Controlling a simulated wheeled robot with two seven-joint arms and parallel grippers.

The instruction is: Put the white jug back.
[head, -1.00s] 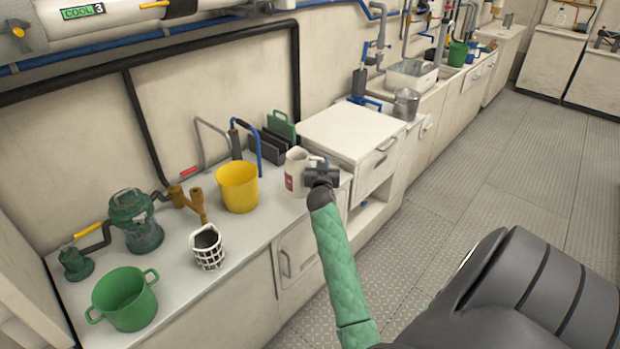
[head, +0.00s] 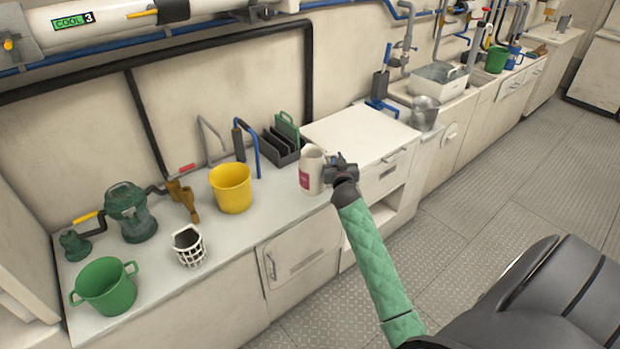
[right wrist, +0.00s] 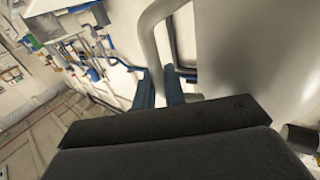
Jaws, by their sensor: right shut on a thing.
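The white jug (head: 311,172) with a pink-red label is upright at the front of the counter, left of the white drawer unit. My right gripper (head: 338,170) is shut on its handle, on the jug's right side. I cannot tell whether the jug's base touches the counter or hangs just above it. In the right wrist view the jug's pale body (right wrist: 245,55) fills the upper right, with the handle between the dark fingers (right wrist: 160,88). My left gripper is not in view.
A dark divided caddy (head: 283,146) is behind the jug. The white drawer unit's top (head: 355,135) is clear.

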